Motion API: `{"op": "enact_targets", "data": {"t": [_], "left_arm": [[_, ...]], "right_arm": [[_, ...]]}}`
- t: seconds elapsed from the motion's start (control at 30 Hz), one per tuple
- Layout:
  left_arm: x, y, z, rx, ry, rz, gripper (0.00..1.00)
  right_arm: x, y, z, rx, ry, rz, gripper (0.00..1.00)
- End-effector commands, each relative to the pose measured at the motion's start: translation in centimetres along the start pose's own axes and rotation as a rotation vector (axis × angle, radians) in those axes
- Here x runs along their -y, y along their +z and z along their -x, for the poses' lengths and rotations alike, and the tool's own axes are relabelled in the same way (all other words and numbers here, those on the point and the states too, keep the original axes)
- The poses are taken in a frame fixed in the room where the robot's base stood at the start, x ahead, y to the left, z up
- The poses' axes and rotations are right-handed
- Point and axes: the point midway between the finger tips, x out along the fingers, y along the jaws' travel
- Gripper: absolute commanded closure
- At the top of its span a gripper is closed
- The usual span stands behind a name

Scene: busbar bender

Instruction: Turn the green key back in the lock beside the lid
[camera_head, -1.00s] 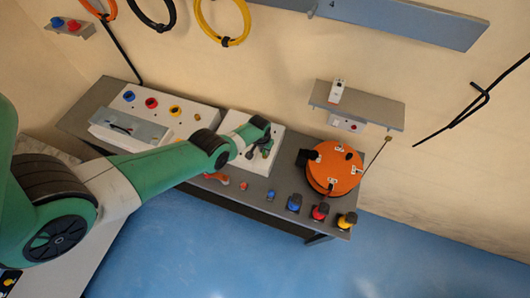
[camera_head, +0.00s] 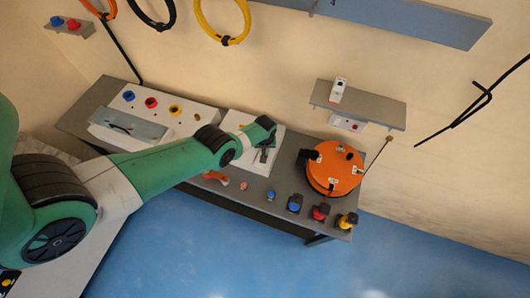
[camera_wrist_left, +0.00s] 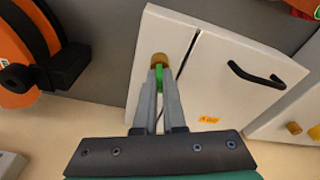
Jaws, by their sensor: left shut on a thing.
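The green key (camera_wrist_left: 159,78) sits in a round brass lock (camera_wrist_left: 159,60) on the white box, beside the lid (camera_wrist_left: 235,85) with its black handle, in the left wrist view. My left gripper (camera_wrist_left: 159,75) is shut on the key, its two grey fingers on either side of it. In the head view my left gripper (camera_head: 264,153) is over the white box (camera_head: 235,120) on the bench, and my arm hides part of the box. The key cannot be made out there. My right gripper is not in view.
An orange cable reel (camera_head: 334,168) stands right of the box. Blue, red and yellow connectors (camera_head: 319,212) line the bench front. A white panel (camera_head: 150,105) with coloured sockets stands to the left. A small shelf (camera_head: 358,104) is on the wall behind.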

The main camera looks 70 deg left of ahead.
Motion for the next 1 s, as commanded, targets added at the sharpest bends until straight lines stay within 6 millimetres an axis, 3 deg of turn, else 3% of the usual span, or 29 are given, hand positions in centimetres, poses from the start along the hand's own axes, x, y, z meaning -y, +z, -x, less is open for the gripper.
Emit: {"op": "enact_targets", "data": {"t": [0.23,0.5,0.77,0.8,1.0], "left_arm": [[0.0,0.0,-0.1,0.000,-0.004,0.029,1.00],[-0.3,0.0,-0.3,-0.001,-0.064,0.425,1.00],[-0.2,0.0,0.0,-0.001,-0.074,0.493,1.00],[-0.2,0.0,0.0,-0.001,-0.074,0.492,0.91],[-0.2,0.0,0.0,-0.001,-0.074,0.491,0.58]], "right_arm": [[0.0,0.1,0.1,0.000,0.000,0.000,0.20],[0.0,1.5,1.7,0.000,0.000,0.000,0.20],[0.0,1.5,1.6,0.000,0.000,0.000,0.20],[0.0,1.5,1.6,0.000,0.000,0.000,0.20],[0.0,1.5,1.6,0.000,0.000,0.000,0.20]]}}
